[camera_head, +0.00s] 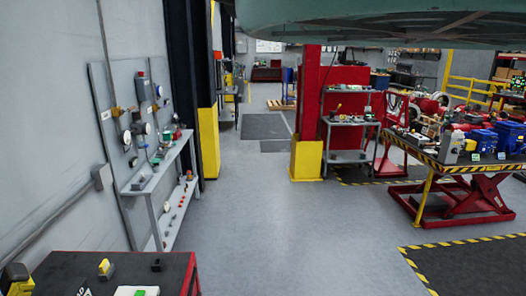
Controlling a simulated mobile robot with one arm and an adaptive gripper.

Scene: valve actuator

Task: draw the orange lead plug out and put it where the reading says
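I cannot make out the orange lead plug or any display with a legible reading. A grey panel (101,90) on the left wall carries several small devices and round white dials. A small orange-brown fitting (116,111) sits on it, too small to identify. A grey shelf unit (143,184) below it holds small parts. On the right, a lift table (430,163) with a striped edge carries a grey device (449,147), blue boxes (482,139) and small lit green displays, too small to read. My gripper is not in view.
A dark-topped red bench (72,268) with small items stands at the lower left. A red and yellow post (306,150) stands mid-room beside a grey cart (347,124). A large green-grey body (375,20) hangs overhead. The grey floor (270,225) between is clear.

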